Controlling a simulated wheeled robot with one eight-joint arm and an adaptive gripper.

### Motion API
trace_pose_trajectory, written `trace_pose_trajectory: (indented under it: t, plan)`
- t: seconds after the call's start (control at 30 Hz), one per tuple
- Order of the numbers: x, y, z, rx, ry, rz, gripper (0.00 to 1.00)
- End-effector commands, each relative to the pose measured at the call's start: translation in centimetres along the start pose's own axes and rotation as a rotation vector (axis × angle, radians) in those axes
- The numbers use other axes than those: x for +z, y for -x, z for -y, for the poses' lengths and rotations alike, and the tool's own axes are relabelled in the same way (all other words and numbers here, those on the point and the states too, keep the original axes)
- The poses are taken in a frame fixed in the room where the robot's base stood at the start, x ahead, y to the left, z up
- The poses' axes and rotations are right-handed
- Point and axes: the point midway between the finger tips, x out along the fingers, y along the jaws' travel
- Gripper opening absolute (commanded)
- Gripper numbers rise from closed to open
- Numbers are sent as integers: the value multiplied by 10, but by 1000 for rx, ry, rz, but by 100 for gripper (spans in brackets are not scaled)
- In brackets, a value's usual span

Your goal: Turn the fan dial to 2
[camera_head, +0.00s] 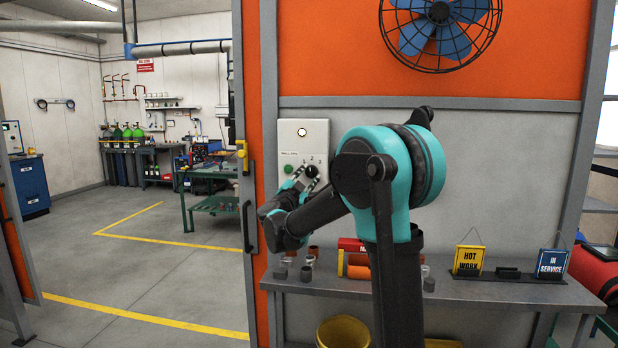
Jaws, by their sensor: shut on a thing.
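The fan dial (311,171) is a small black knob on a pale control panel (304,133) fixed to the grey wall. The numbers 1, 2 and 3 are printed above the dial. I cannot tell which number its pointer faces. My gripper (304,178) is at the dial, its fingers shut on it, with my teal and black arm reaching in from the right. The fingers and arm partly hide the lower part of the panel. A blue fan (440,30) in a black wire cage is on the orange wall above.
A grey shelf (480,290) below the panel holds pipe pieces, a yellow "HOT WORK" sign (469,260) and a blue "IN SERVICE" sign (552,263). A yellow bucket (343,332) stands under it. An orange door frame (250,120) is left of the panel. Open floor (150,275) lies beyond.

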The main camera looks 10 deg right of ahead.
Motion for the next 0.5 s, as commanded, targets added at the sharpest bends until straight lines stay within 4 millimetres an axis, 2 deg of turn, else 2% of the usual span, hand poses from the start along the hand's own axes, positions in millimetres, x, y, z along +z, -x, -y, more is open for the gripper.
trace_pose_trajectory:
  t: [0.5]
  plan:
    - [0, 0, 0, 37, -86, 0, 7]
